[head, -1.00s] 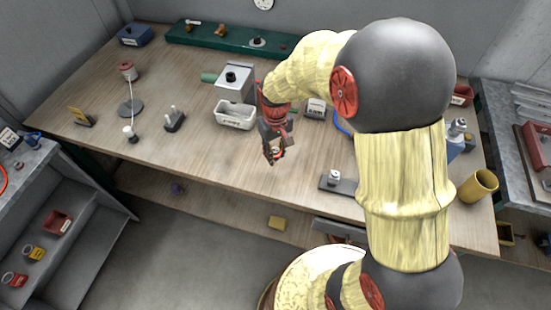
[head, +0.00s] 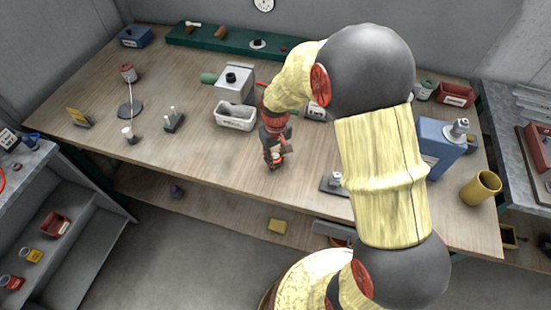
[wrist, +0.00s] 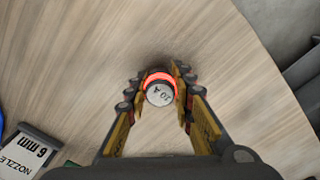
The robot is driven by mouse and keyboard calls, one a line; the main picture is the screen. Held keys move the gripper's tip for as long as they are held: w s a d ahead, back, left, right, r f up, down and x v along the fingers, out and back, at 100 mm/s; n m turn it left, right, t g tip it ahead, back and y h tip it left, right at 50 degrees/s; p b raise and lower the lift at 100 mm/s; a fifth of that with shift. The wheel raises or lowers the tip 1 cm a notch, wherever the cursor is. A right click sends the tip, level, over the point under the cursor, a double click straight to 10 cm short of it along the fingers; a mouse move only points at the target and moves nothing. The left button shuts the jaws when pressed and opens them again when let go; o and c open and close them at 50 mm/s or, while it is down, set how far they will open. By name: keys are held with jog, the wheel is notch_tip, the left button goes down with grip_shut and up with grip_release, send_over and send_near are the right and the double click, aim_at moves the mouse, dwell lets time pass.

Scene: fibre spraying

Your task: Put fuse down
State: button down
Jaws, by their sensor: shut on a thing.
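The fuse (wrist: 159,92) shows in the wrist view as a round silver cap marked "10 A" with a glowing red-orange ring around it. My gripper (wrist: 157,98) is shut on the fuse, with one finger on each side of it. In the head view my gripper (head: 275,160) points down over the front part of the wooden workbench (head: 215,155). The fuse is only a small red-orange spot at the fingertips there. I cannot tell whether its lower end touches the bench.
The bench around the fuse is bare. A white tray (head: 236,124) and a grey box (head: 234,84) stand behind my gripper. A dark plate with a metal fitting (head: 334,181) lies to the right. A "NOZZLE 6 mm" label (wrist: 28,150) shows at lower left in the wrist view.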

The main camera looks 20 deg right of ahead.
jog(key=c, duration=1.5)
grip_release()
jog(key=shift+c, duration=0.2)
